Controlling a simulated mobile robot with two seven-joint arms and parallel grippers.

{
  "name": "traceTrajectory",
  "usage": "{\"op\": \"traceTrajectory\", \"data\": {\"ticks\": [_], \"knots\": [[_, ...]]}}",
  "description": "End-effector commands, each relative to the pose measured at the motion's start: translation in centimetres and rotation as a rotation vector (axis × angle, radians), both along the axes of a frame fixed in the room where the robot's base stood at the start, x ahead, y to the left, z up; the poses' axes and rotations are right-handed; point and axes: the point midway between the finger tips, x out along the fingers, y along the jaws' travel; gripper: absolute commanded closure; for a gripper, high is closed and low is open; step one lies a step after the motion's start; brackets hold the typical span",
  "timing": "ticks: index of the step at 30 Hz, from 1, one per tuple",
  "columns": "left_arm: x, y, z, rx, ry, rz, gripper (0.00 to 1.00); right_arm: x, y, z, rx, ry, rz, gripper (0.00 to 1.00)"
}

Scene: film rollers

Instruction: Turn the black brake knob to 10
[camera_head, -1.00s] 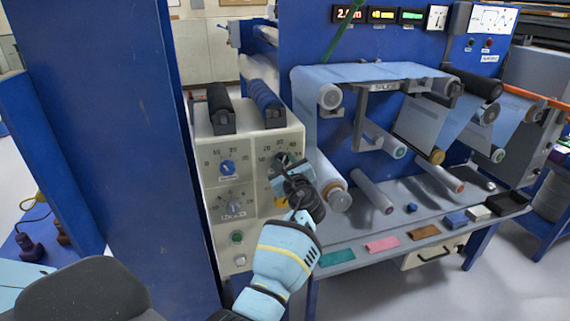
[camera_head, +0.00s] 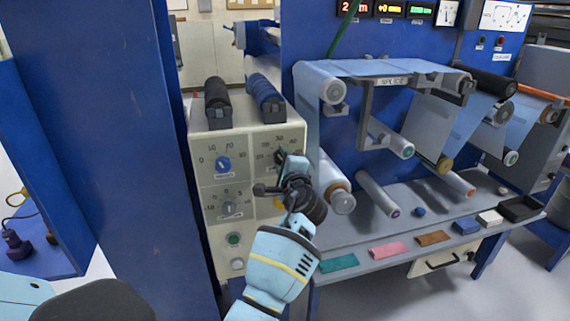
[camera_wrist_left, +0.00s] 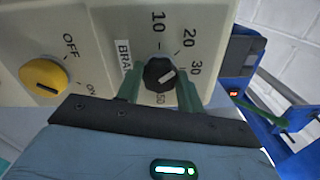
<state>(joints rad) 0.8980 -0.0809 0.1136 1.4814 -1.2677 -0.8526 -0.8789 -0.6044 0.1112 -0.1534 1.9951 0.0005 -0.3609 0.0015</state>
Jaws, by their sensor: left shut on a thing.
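The black brake knob (camera_wrist_left: 160,75) sits on the cream panel, beside a partly covered label reading "BRA". The numbers 10, 20, 30 and 50 show around it in the left wrist view. Its white line seems to point toward 30. My left gripper (camera_wrist_left: 159,88) is shut on the knob, with one green finger on each side. In the head view, my left gripper (camera_head: 284,167) is against the upper right dial of the panel and hides most of the knob.
A yellow OFF/ON knob (camera_wrist_left: 43,77) is close to my left gripper. A blue knob (camera_head: 223,163) and a grey knob (camera_head: 229,208) are on the panel's left half. A film roller (camera_head: 340,199) and a shelf (camera_head: 387,236) stand to the right.

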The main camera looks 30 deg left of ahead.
Motion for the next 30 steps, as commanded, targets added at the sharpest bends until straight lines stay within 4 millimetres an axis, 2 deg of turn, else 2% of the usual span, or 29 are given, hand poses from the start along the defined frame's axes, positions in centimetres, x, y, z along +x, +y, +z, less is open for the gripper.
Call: {"op": "traceTrajectory", "data": {"ticks": [18, 30], "knots": [[0.0, 0.0, -0.3, -0.376, -0.443, 0.000, 0.86, -2.1, 0.1, -4.1, 0.000, 0.064, 0.003, 0.64], [0.0, 0.0, 0.0, -0.549, -0.649, -0.002, 0.86, -2.9, 0.4, -5.7, 0.005, 0.090, -0.002, 0.64]]}}
